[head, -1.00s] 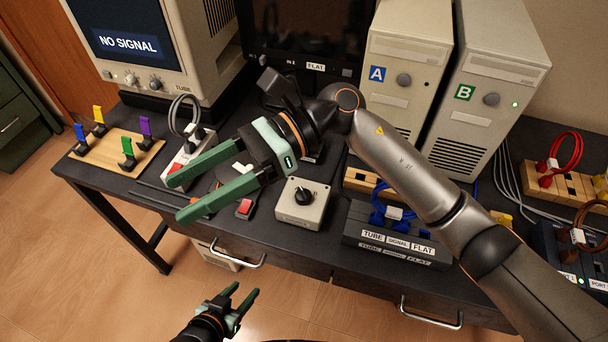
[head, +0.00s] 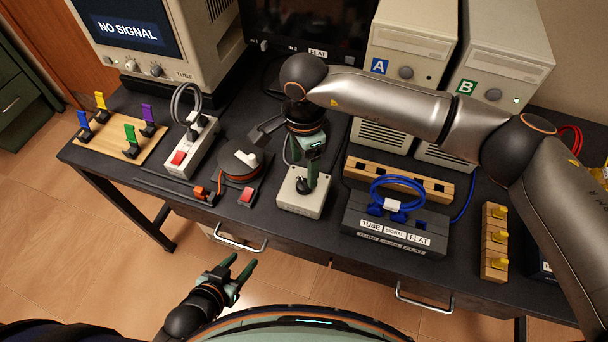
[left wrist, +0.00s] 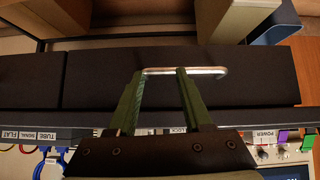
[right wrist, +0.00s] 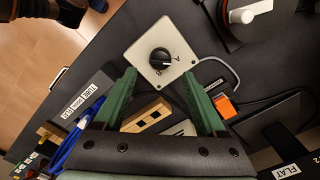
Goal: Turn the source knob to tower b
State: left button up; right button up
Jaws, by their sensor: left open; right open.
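The source knob (head: 302,185) is a black dial on a small beige box (head: 290,204) near the table's front edge. In the right wrist view the knob (right wrist: 160,58) has a white mark and stands just beyond the fingertips. A letter A shows beside it; the other marking is too small to read surely. My right gripper (head: 312,180) points down over the box, open, partly covering the knob. Tower A (head: 405,48) and tower B (head: 490,70) stand at the back right; B has a lit green light. My left gripper (head: 243,262) is open and empty in front of the table.
A monitor (head: 185,60) reads NO SIGNAL. A red-switch power strip (head: 195,150) and a round dark reel (head: 238,168) lie left. A drawer handle (left wrist: 160,70) faces my left gripper.

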aim_at(304, 182)
notch_tip(304, 182, down, 6)
jog(key=shift+r+p, duration=0.1)
jog(key=shift+p, duration=0.25)
jog(key=shift+c, duration=0.2)
grip_shut()
